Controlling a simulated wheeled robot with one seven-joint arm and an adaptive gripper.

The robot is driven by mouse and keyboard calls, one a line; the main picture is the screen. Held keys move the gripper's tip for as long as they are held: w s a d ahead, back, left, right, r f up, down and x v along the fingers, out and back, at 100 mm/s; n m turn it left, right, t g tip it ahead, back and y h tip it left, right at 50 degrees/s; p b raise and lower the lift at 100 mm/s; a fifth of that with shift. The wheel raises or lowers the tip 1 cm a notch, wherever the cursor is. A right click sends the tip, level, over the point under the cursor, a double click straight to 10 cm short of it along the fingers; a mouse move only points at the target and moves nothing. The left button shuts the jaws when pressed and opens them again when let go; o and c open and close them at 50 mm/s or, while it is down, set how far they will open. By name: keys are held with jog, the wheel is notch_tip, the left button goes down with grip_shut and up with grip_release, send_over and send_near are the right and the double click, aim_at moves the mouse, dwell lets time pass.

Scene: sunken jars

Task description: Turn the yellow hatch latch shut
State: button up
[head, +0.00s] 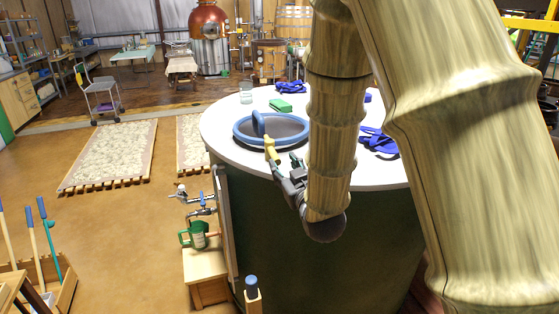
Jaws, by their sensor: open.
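The yellow latch (270,146) is at the near edge of the round blue hatch (240,138) on top of the tank. Its upper end shows, and its lower end is close to my gripper. My gripper (283,164) is small and dark in the picture, open, and right beside the latch's near end. I cannot tell whether the fingers touch the latch or stand around it. A blue upright piece (258,123) stands at the left of the hatch. My arm hides part of the hatch's right side.
The white tank top (220,117) carries a green block (280,105), a clear jar (246,93) and blue items (379,140) at the right. Taps (201,203) and a green mug (195,235) are beside the tank at lower left.

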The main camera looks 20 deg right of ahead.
jog(key=shift+s+d, duration=0.15)
jog(key=shift+s, duration=1.95)
